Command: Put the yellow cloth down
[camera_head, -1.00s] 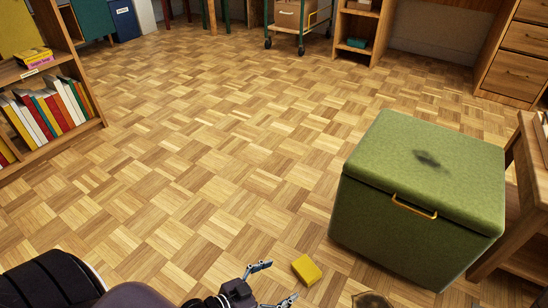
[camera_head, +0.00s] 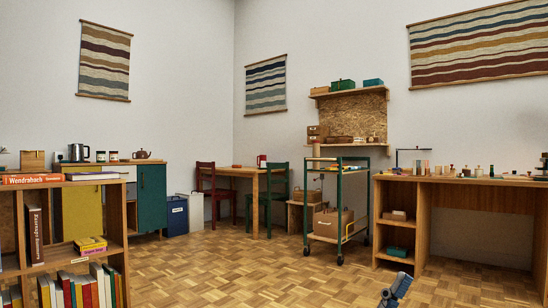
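The yellow cloth is not in view in the head view.
A bookshelf (camera_head: 76,250) stands at the left. A green trolley (camera_head: 367,205) with a box stands ahead, beside a wooden desk (camera_head: 425,215) at the right. A small table (camera_head: 236,172) with chairs is behind. The parquet floor (camera_head: 240,275) between is clear.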

